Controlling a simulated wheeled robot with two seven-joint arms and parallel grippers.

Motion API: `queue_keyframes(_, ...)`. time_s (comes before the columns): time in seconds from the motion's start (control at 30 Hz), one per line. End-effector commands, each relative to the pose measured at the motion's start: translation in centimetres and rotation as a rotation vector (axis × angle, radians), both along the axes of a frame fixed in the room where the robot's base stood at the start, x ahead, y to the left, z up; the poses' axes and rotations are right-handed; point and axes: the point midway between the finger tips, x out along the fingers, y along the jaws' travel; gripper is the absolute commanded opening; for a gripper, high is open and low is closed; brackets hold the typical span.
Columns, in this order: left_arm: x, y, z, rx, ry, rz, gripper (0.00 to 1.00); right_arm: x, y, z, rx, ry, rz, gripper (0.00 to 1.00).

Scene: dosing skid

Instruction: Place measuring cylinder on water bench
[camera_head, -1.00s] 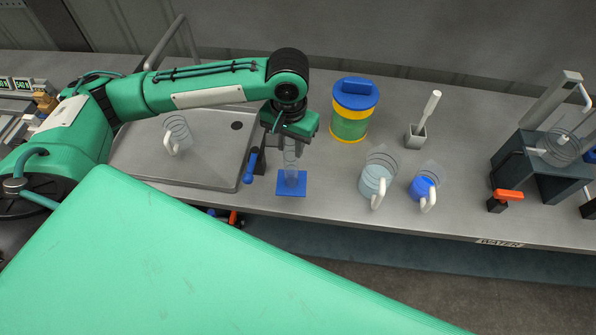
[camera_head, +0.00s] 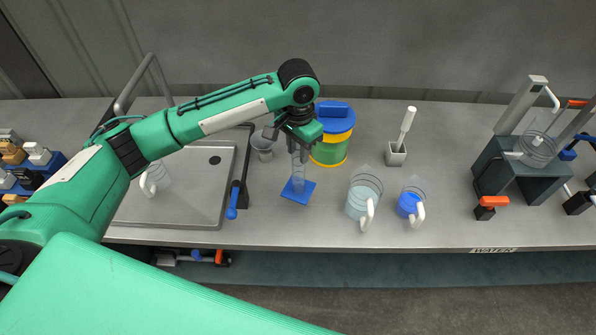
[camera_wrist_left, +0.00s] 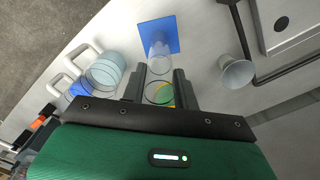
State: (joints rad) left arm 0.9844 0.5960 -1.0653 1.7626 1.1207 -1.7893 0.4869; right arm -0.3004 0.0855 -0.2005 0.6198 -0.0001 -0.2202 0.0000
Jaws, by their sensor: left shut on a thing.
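The measuring cylinder (camera_head: 298,172) is a clear, narrow tube on a square blue base (camera_head: 297,191). My left gripper (camera_head: 298,150) is shut on its upper part from above. In the left wrist view the cylinder (camera_wrist_left: 160,62) runs between the two dark fingers (camera_wrist_left: 159,88) toward its blue base (camera_wrist_left: 157,34). The cylinder looks close to upright; I cannot tell whether its base touches the bench. The grey water bench (camera_head: 270,228) lies below it, with a label at its front edge. My right gripper is not in view.
Right of the cylinder stand a clear jug (camera_head: 361,197) and a jug with blue contents (camera_head: 408,203). A blue-lidded container (camera_head: 333,135) and a small grey funnel-like cup (camera_head: 262,146) are behind. A sink (camera_head: 190,205) lies left. A dark stand (camera_head: 520,172) is far right.

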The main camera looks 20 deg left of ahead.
Motion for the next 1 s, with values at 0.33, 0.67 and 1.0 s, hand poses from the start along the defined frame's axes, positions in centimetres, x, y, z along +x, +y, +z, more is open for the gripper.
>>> queue_keyframes(0.33,0.0,0.0,-5.1,0.0,0.0,0.001,0.0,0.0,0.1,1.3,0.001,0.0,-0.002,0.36)
queue_keyframes(0.67,0.0,0.0,-9.2,0.0,-0.001,0.0,0.0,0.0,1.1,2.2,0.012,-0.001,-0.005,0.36)
queue_keyframes(1.0,0.0,0.0,-9.5,0.0,-0.001,0.0,0.0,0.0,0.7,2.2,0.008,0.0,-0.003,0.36)
